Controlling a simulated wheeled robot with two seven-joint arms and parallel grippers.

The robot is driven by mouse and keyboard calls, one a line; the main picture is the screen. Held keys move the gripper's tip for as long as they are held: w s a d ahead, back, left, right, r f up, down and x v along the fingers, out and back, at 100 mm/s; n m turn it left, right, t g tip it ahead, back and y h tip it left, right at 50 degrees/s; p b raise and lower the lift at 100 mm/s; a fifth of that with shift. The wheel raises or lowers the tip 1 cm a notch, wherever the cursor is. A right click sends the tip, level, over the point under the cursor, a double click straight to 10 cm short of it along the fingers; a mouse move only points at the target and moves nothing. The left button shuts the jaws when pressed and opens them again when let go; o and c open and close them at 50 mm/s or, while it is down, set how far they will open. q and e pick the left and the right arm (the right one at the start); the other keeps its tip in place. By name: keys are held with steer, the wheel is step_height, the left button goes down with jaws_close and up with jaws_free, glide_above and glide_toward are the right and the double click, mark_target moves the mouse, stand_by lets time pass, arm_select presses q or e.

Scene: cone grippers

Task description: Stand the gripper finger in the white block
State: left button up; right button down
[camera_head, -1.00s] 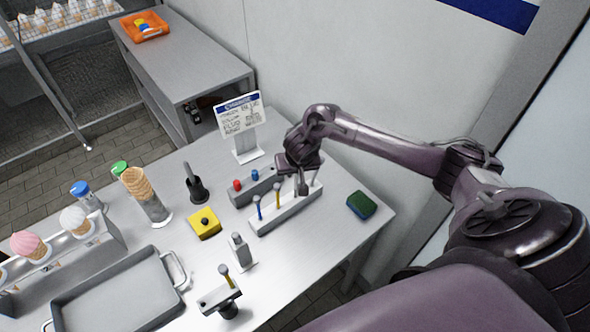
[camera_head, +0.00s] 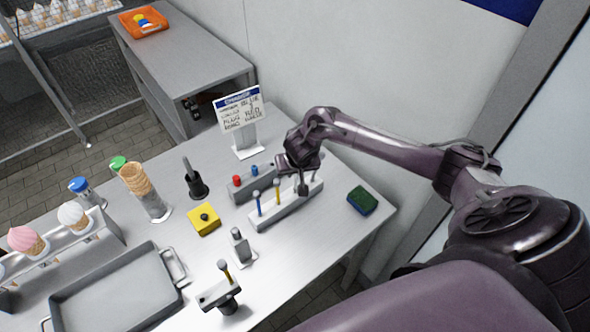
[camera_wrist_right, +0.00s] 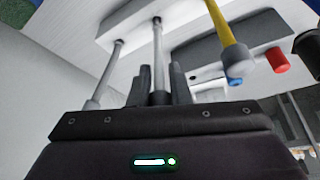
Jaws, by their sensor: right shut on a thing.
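The white block (camera_head: 283,214) lies on the steel table; a blue-shafted finger (camera_head: 257,203) and a yellow-shafted finger (camera_head: 278,190) stand upright in it. A grey finger stands at its far right end, and it also shows in the right wrist view (camera_wrist_right: 110,72). My right gripper (camera_head: 302,187) is over the block's right part. In the right wrist view its jaws (camera_wrist_right: 158,88) are shut on a grey gripper finger (camera_wrist_right: 158,55). This finger's far end meets the block at a dark spot; I cannot tell how deep it sits. My left gripper is not in view.
A grey block with red and blue knobs (camera_head: 250,183) lies behind the white block. A green sponge (camera_head: 362,200) is to the right. A yellow block (camera_head: 204,220), a small grey stand (camera_head: 240,247) and a tray (camera_head: 120,298) are to the left. A sign (camera_head: 240,112) stands behind.

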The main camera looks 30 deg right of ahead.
steer(key=shift+f+b, duration=0.35)
steer(key=shift+f, duration=0.35)
steer(key=c, duration=1.3)
jaws_free()
steer(key=p+v, duration=0.1)
steer(key=v, duration=0.6)
steer(key=shift+s+r, duration=0.2)
steer(key=shift+r, duration=0.15)
steer(key=shift+s+a+f, duration=0.1)
